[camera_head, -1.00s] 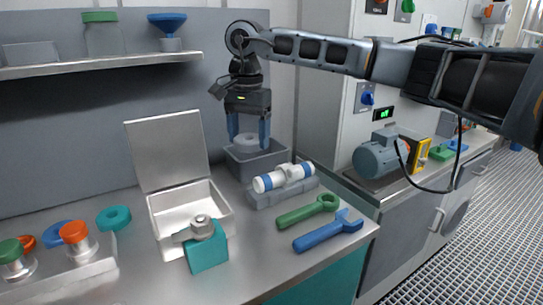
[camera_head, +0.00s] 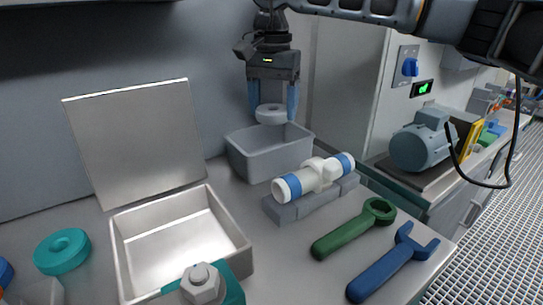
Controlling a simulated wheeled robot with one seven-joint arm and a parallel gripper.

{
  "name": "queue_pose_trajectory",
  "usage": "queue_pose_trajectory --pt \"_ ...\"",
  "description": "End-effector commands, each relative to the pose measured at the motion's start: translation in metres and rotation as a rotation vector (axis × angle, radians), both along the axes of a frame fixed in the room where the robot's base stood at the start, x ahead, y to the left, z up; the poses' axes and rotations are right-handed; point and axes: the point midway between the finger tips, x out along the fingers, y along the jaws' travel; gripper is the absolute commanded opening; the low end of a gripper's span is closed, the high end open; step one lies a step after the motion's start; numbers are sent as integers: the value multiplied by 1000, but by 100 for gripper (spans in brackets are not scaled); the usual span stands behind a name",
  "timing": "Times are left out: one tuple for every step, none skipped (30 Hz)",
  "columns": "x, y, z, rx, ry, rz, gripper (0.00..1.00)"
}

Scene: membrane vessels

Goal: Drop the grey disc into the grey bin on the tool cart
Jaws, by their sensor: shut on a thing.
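The grey disc (camera_head: 271,114) is a thick ring held between the two blue fingers of my gripper (camera_head: 272,108). My gripper points straight down and is shut on the disc. The grey bin (camera_head: 262,165) is an open-topped box at the back of the bench. The disc is over the bin, at or a little above the level of its back rim. The bin's floor is mostly hidden by its front wall.
A blue-and-white cylinder (camera_head: 313,178) lies on a grey block in front of the bin. A green wrench (camera_head: 353,231) and a blue wrench (camera_head: 393,264) lie further forward.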

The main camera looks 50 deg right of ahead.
Motion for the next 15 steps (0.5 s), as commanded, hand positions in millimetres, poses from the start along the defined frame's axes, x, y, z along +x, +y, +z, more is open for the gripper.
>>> queue_pose_trajectory --pt "0 0 -10 1 0 0 43" --pt "0 0 -13 0 0 0 43" --pt "0 0 -18 1 0 0 43" --pt "0 0 -20 1 0 0 43" --pt "0 0 -23 1 0 0 43" --pt "0 0 -26 1 0 0 43" --pt "0 0 -28 1 0 0 43" --pt "0 0 -29 1 0 0 43" --pt "0 0 -30 0 0 0 43" --pt "0 0 -31 0 0 0 43" --pt "0 0 -31 0 0 0 43" --pt "0 0 -31 0 0 0 43" --pt "0 0 -31 0 0 0 43" --pt "0 0 -31 0 0 0 43" --pt "0 0 -31 0 0 0 43"
